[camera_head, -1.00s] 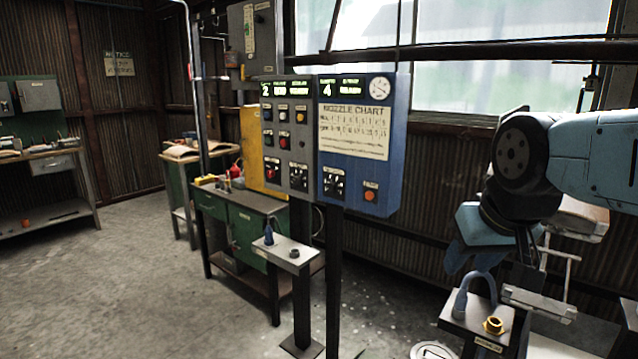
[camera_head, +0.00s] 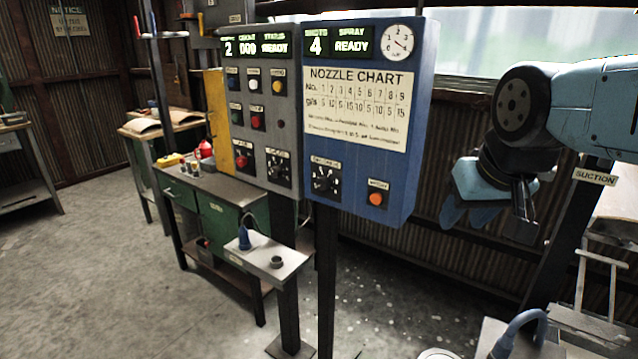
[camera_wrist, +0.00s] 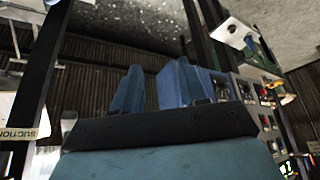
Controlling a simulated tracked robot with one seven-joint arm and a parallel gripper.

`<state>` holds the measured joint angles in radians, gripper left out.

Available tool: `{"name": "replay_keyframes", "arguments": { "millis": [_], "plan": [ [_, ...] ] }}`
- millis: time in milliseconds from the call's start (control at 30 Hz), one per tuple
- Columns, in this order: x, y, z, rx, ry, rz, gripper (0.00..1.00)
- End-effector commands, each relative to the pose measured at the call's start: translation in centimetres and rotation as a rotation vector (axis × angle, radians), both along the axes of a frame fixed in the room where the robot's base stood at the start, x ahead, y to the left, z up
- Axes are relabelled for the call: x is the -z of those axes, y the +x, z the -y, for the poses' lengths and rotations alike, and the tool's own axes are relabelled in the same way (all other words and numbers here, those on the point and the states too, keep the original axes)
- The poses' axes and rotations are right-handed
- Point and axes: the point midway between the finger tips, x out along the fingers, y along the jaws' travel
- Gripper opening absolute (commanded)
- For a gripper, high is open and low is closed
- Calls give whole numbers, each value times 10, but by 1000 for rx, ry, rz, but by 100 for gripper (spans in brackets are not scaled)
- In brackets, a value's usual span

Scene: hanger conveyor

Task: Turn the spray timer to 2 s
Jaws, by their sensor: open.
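A blue panel (camera_head: 414,120) stands on a dark post at the middle of the head view. Low on it is a black rotary knob (camera_head: 326,178) on a dark scale plate, which I take as the spray timer. Its label and pointer setting are too small to read. An orange button (camera_head: 376,200) sits to its right. My gripper (camera_head: 466,214) is to the right of the panel, apart from it, fingers pointing down and left. In the wrist view my gripper (camera_wrist: 160,78) has its two blue fingers spread with nothing between them.
A grey panel (camera_head: 287,118) with buttons and two knobs adjoins on the left. The blue panel has a nozzle chart (camera_head: 358,105), a display reading 4 and READY, and a round gauge (camera_head: 397,42). A small shelf (camera_head: 268,258) juts out below. A SUCTION post (camera_head: 578,225) stands at right.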

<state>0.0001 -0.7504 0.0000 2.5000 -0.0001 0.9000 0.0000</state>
Motion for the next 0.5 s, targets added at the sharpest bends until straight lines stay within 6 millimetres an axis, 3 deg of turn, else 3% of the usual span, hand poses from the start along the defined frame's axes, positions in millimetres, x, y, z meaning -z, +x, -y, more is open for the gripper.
{"name": "replay_keyframes", "arguments": {
  "millis": [200, 400, 500],
  "plan": [
    [0, 0, 0, 0, 0, 0, 44],
    [4, 5, 0, -43, -42, -41, 63],
    [11, 13, 3, -117, -117, -107, 63]
  ]
}}
